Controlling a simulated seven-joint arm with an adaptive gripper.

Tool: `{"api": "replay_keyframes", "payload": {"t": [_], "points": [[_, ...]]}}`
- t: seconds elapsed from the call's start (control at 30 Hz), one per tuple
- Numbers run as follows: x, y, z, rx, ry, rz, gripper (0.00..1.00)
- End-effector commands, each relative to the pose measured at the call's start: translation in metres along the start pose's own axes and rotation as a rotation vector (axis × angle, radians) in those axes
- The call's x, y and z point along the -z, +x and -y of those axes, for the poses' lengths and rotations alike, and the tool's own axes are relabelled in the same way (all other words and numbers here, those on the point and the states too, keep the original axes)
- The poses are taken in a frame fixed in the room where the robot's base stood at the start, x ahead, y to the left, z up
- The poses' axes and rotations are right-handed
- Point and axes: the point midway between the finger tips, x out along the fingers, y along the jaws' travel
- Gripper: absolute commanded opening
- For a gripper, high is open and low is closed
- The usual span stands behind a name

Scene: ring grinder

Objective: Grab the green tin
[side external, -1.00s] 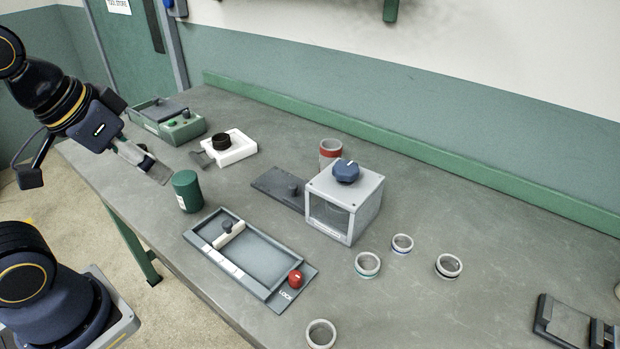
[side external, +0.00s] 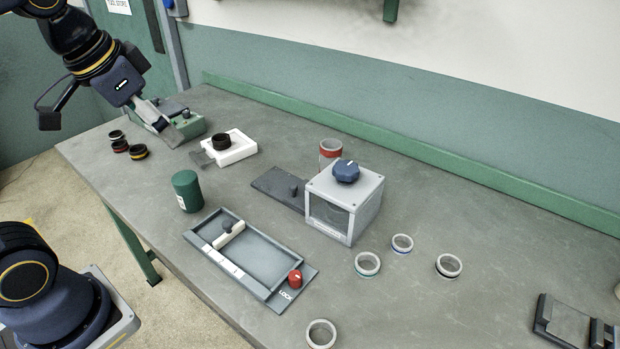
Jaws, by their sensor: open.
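The green tin (side external: 187,191) stands upright on the bench, left of the grey tray with the red knob. It has a small pale label low on its side. My gripper (side external: 168,133) is open and in the air at the upper left, in front of the green-grey box in the picture. It is above and to the left of the tin, clear of it. Nothing shows between its fingers, though they are small and partly overlap here.
Several dark rings (side external: 121,146) lie left of my gripper. A white holder with a black ring (side external: 230,153), the grey tray (side external: 262,255) and a grey machine with a blue knob (side external: 345,200) surround the tin's right side. Pale rings (side external: 367,264) lie further right.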

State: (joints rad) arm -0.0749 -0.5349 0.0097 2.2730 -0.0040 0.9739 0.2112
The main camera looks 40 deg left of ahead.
Motion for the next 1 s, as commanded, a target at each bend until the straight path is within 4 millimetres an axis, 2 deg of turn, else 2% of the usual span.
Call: {"api": "replay_keyframes", "payload": {"t": [0.1,0.2,0.3,0.43,0.53,0.67,1.0], "points": [[0.028,0.024,0.039,0.012,-0.031,0.113,0.91],[0.04,0.053,0.077,0.01,-0.077,0.211,0.91],[0.039,0.085,0.113,0.002,-0.137,0.297,0.91],[0.025,0.117,0.143,-0.011,-0.216,0.379,0.91],[0.011,0.131,0.153,-0.022,-0.253,0.421,0.91],[0.0,0.145,0.156,-0.025,-0.272,0.435,0.91],[-0.031,0.214,0.148,-0.025,-0.271,0.436,0.91]]}}
